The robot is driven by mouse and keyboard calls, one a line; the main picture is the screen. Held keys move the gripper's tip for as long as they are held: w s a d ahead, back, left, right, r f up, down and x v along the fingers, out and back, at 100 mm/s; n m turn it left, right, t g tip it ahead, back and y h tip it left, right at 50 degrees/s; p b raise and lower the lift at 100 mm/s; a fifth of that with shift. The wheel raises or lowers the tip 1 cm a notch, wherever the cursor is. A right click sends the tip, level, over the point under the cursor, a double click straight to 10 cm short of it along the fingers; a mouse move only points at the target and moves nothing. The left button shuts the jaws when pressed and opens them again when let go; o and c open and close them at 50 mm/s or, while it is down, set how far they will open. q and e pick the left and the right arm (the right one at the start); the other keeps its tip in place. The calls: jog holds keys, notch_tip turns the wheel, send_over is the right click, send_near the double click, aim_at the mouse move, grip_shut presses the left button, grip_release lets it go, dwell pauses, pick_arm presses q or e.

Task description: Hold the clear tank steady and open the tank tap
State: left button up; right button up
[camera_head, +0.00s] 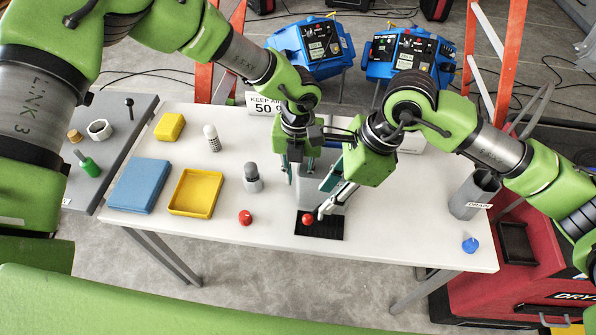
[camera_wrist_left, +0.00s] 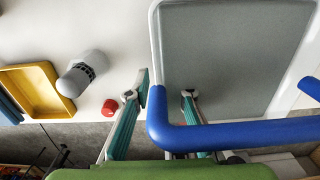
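The tank (camera_head: 308,192) stands on the table, grey and see-through, mostly hidden behind both grippers. In the left wrist view its pale-rimmed grey panel (camera_wrist_left: 235,50) has a blue bar at its lower corner. My left gripper (camera_wrist_left: 167,95) is open; one finger is beside the tank's left edge, the other overlaps the panel, with a gap between them. Contact is unclear. A red round tap knob (camera_head: 308,219) shows low at the tank's front, above a black mat. My right gripper (camera_head: 328,197) is open, with one fingertip just right of the knob; touching cannot be told.
A loose red piece (camera_head: 245,217) and a grey-white capped cylinder (camera_head: 252,180) stand left of the tank. A yellow tray (camera_head: 196,212) and a blue block (camera_head: 140,186) lie farther left. A grey drain cup (camera_head: 472,197) and a blue piece (camera_head: 470,245) are at right.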

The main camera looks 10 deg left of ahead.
pick_arm(q)
grip_shut()
